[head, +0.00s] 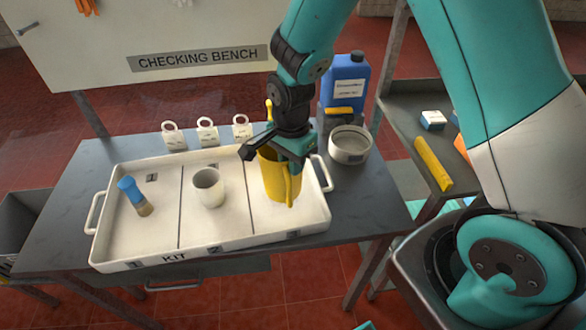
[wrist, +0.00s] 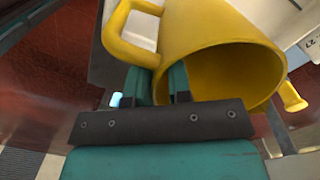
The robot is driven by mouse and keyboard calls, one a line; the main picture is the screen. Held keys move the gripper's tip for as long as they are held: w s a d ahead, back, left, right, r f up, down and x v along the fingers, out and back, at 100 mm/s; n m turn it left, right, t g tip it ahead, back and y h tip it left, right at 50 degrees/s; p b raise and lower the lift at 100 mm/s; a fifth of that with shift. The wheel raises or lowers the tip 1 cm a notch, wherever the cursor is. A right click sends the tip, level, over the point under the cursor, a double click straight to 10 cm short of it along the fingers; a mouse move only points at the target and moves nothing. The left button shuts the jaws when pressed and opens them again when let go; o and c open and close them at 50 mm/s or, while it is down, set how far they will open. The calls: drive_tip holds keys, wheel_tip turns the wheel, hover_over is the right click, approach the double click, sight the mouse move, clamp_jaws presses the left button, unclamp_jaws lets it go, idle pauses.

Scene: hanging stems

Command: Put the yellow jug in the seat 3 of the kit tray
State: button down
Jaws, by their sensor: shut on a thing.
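The yellow jug (head: 281,180) is in or just above the right section of the white kit tray (head: 215,250) in the head view; I cannot tell whether its base touches the tray floor. My gripper (head: 292,143) is above it and shut on it. In the wrist view the jug (wrist: 215,40) fills the top, with its open mouth toward the camera, and my gripper's fingers (wrist: 162,88) are at its rim beside the handle. The tray's middle section holds a white cup (head: 208,187). The left section holds a blue-capped bottle (head: 134,195).
A white round bowl (head: 349,146) and a blue container (head: 345,80) stand on the bench right of the tray. Several white tags (head: 207,132) stand behind the tray. A shelf cart (head: 400,110) with a yellow bar (head: 433,164) is at the right.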

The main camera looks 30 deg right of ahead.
drive_tip(key=shift+f, duration=1.65)
drive_tip(key=c, duration=1.1)
unclamp_jaws()
drive_tip(key=shift+o, duration=0.2)
wheel_tip(320, 180, up, 12)
drive_tip(key=b, duration=0.2)
drive_tip(key=s+a+r+n+y, duration=0.2)
drive_tip(key=s+r+n, duration=0.3)
drive_tip(key=s+n, duration=0.4)
drive_tip(key=s+a+r+n+y, duration=0.2)
drive_tip(key=s+r+n, duration=0.3)
drive_tip(key=s+n, duration=0.4)
drive_tip(key=a+n, duration=0.1)
drive_tip(key=n, duration=0.2)
drive_tip(key=shift+s+a+r, duration=0.25)
drive_tip(key=shift+s+a, duration=0.05)
drive_tip(key=shift+a, duration=0.1)
